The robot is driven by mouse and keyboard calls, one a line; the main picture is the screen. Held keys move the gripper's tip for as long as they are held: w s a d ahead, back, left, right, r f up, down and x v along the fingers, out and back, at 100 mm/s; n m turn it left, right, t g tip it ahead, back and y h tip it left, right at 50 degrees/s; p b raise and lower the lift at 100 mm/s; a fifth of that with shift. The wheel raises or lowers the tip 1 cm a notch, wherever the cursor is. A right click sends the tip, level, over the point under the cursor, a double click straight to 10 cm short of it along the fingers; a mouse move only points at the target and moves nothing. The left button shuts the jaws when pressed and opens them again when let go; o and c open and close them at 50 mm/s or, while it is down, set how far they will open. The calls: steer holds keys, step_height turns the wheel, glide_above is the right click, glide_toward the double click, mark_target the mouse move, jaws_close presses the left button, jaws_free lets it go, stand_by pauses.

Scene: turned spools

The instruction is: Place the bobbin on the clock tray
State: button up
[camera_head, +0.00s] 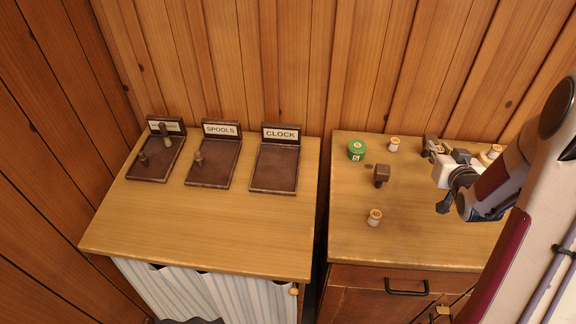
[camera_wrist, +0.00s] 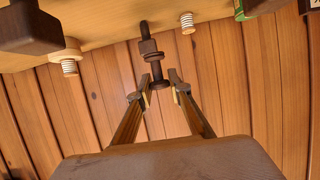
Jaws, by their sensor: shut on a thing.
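My gripper (camera_head: 437,152) is at the back of the right table, partly hidden by its own body in the head view. In the wrist view its fingertips (camera_wrist: 164,82) are closed on a dark brown turned bobbin (camera_wrist: 153,62) with flanges and a thin stem. In the head view the bobbin is a small dark shape (camera_head: 429,144) at the fingertips, hard to make out. Whether it touches the tabletop I cannot tell. The clock tray (camera_head: 275,168) is a dark, empty tray with a CLOCK sign, on the left table.
On the right table stand a green tin (camera_head: 356,150), a brown block-topped piece (camera_head: 382,174) and several pale spools, one in front (camera_head: 375,217). A gap separates the tables. The left table's front is clear.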

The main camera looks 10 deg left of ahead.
steer(key=w+a+f+n+y, duration=0.1)
steer(key=w+a+n+y, duration=0.1)
steer(key=a, duration=0.8)
steer(key=w+a+f+n+y, duration=0.1)
steer(key=w+a+n+y, duration=0.1)
steer(key=a, duration=0.9)
steer(key=n+g+y, duration=0.2)
steer(key=n+y, duration=0.1)
steer(key=y, duration=0.1)
glide_above(283, 168)
steer(key=shift+s+f+g, duration=0.1)
steer(key=shift+f+g, duration=0.2)
steer(key=shift+f, duration=0.15)
steer(key=shift+f, duration=3.15)
steer(key=shift+f, duration=0.1)
steer(key=shift+f, duration=1.75)
steer(key=shift+f, duration=0.1)
